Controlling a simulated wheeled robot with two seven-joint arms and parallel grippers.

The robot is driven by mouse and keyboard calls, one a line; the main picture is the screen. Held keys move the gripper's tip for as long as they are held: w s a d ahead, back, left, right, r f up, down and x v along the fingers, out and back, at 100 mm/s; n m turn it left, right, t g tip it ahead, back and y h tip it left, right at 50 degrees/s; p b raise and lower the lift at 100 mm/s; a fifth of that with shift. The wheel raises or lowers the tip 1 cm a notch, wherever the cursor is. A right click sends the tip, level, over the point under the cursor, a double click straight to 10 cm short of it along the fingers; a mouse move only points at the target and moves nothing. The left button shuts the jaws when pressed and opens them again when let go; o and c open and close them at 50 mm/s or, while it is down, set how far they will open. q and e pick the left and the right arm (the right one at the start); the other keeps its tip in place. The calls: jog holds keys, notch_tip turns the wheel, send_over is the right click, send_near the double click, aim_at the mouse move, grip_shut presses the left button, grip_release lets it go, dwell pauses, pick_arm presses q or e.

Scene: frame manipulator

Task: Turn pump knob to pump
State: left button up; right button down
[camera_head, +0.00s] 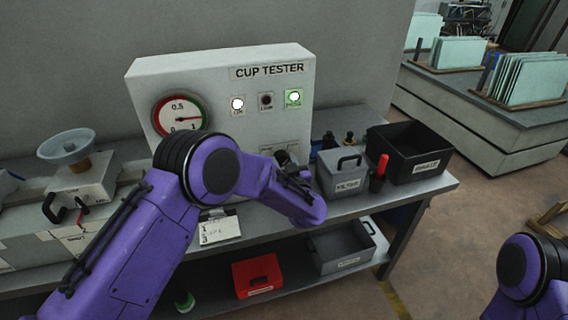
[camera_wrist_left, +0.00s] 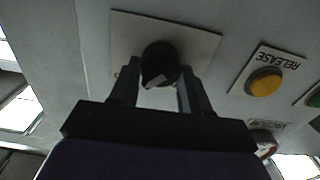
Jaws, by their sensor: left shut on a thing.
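The cup tester (camera_head: 215,72) is a pale box with a pressure gauge (camera_head: 180,115) on the left of its face. The black pump knob (camera_wrist_left: 160,62) sits on a light square plate in the left wrist view, upper middle. My left gripper (camera_wrist_left: 159,78) is shut on this knob, one finger on each side. In the head view my left gripper (camera_head: 290,172) is at the lower front of the tester, and my own arm hides much of the knob area. My right gripper is out of view; only part of that arm shows at lower right.
A yellow RELEASE button (camera_wrist_left: 264,82) is right of the knob in the left wrist view. A grey lidded box (camera_head: 341,178) and a black bin (camera_head: 410,150) stand on the bench to the right. A clear dish on a stand (camera_head: 66,147) is at left.

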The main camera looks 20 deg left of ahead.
pick_arm(q)
jog(key=n+b, duration=0.3)
jog(key=n, duration=0.1)
jog(key=shift+f, duration=0.25)
jog(key=n+b, duration=0.4)
jog(key=shift+s+a+f+n, duration=0.1)
jog(key=shift+a+n, duration=0.05)
jog(key=shift+n, duration=0.15)
jog(key=n+b, duration=0.5)
jog(key=n, duration=0.1)
jog(key=shift+f+b, duration=0.15)
jog(key=shift+b, duration=0.2)
jog(key=shift+n+b, duration=1.35)
jog(key=shift+n, duration=0.15)
jog(key=shift+r, duration=0.2)
jog(key=o, duration=1.1)
jog(key=shift+c, duration=0.2)
jog(key=b+v, duration=0.2)
jog(key=v, duration=0.8)
jog(key=shift+s, duration=0.25)
